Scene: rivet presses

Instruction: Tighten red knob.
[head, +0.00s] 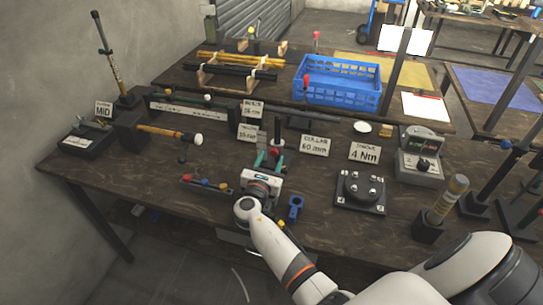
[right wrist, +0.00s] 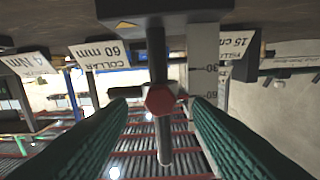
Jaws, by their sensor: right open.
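The red knob (right wrist: 160,100) is a hexagonal head on a dark post, seen in the right wrist view between my gripper's fingers. It also shows small in the head view (head: 274,152), just beyond the fingertips. My right gripper (right wrist: 160,112) has green ribbed fingers and is open, one finger on each side of the knob, with a visible gap on both sides. In the head view my right gripper (head: 268,158) partly hides the knob's stand. A pale scale (right wrist: 206,75) with marks stands beside the post. My left gripper is not in view.
Label cards read collar 60 mm (head: 315,146) and 4 Nm (head: 364,152). A blue clamp (head: 295,207), a black round fixture (head: 361,191) and a rack of coloured balls (head: 206,184) stand near my arm. A blue crate (head: 338,92) sits on the table behind.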

